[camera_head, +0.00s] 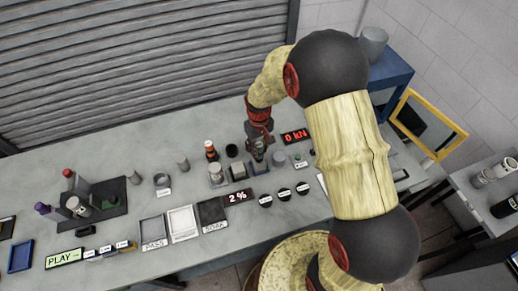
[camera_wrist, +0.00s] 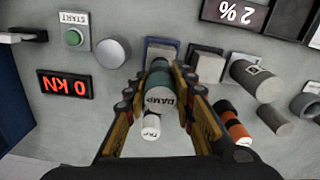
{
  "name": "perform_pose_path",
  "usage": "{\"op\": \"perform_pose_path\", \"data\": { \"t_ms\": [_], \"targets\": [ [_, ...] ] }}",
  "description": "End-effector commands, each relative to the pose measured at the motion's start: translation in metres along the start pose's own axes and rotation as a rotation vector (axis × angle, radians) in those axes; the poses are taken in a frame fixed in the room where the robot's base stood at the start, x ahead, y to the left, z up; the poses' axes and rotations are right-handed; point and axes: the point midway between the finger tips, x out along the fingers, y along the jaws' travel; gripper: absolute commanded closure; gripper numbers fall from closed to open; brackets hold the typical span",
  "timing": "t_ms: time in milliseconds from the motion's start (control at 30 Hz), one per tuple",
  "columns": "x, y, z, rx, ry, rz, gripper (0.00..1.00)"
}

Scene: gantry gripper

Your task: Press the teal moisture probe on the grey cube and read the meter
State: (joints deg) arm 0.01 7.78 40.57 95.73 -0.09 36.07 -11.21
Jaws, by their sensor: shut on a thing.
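My gripper (camera_wrist: 160,100) is shut on the teal moisture probe (camera_wrist: 160,88), a dark teal cylinder with DAMP on its end. In the head view the probe (camera_head: 259,153) shows below my gripper. A grey cube (camera_wrist: 207,65) stands just beside the probe; it also shows in the head view (camera_head: 238,171). A blue-edged grey block (camera_wrist: 162,43) lies behind the probe, partly hidden by it. I cannot tell whether the probe touches either. The meter (camera_head: 237,197) reads 2 %; it is upside down in the wrist view (camera_wrist: 236,12).
A grey cylinder (camera_wrist: 113,51), a START button (camera_wrist: 73,36) and a red 0 kN display (camera_wrist: 65,84) are on one side. A labelled cylinder (camera_wrist: 257,80) and an orange-banded bottle (camera_wrist: 232,125) crowd the other. PASS (camera_head: 152,231) and SOAK (camera_head: 212,211) trays lie in front.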

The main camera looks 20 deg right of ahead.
Motion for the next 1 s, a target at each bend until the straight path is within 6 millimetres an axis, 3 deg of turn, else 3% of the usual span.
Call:
{"op": "perform_pose_path", "data": {
  "t_ms": [1000],
  "targets": [
    [0.0095,0.0001,-0.0004,0.000,0.001,0.000,1.00]
  ]
}}
